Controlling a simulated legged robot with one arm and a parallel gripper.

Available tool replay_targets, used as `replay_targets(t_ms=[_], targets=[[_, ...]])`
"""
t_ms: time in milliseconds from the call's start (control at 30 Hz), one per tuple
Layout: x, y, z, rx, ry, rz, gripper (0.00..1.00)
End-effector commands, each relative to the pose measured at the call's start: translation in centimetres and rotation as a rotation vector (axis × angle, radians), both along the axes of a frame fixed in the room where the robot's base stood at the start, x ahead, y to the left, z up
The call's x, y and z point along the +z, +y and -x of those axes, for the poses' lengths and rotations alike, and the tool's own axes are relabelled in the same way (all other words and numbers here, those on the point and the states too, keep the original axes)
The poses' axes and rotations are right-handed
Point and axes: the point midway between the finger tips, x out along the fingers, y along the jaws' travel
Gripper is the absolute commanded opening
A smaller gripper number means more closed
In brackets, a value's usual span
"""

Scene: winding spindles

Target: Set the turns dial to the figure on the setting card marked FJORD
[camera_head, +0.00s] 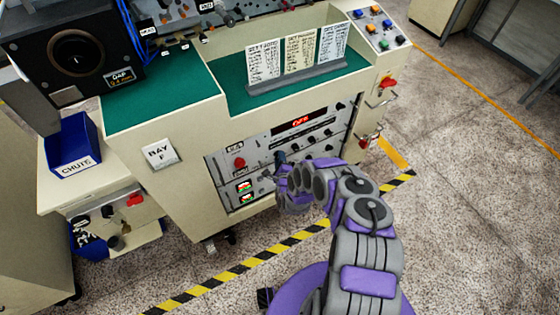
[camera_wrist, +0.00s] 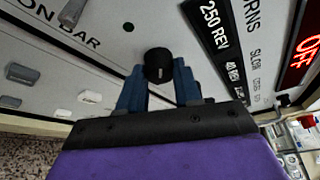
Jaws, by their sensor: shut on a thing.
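My gripper (camera_head: 281,159) is at the control panel (camera_head: 262,140) on the front of the cream machine. In the wrist view, its two blue fingers (camera_wrist: 159,84) are shut on a round black knob (camera_wrist: 158,60). A black label reading "250 REV" (camera_wrist: 212,22) and lettering ending in "RNS" lie right of it. I cannot read the knob's pointer setting. Three setting cards stand on the machine top: left (camera_head: 264,61), middle (camera_head: 300,48) and right (camera_head: 332,42). Their headings and figures are too small to read surely, so I cannot tell which is FJORD.
A red display (camera_head: 299,121) on the panel reads "OFF" in the wrist view (camera_wrist: 303,58). A red knob (camera_head: 239,162) sits left of my gripper. A blue CHUTE bin (camera_head: 72,145) stands at the left.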

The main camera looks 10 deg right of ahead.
Motion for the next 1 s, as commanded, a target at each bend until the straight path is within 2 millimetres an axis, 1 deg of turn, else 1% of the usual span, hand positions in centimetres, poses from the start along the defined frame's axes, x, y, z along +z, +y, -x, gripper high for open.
replay_targets(t_ms=[33, 100, 433, 700, 1000], targets=[[-0.31, 0.29, 0.08, 0.004, -0.005, 0.029, 0.03], [-0.28, 0.38, 0.07, 0.006, -0.019, 0.070, 0.03], [-0.38, 0.36, 0.13, 0.006, -0.063, 0.209, 0.03], [-0.39, 0.35, 0.15, 0.006, -0.078, 0.255, 0.03], [-0.43, 0.37, 0.18, 0.008, -0.079, 0.262, 0.03]])
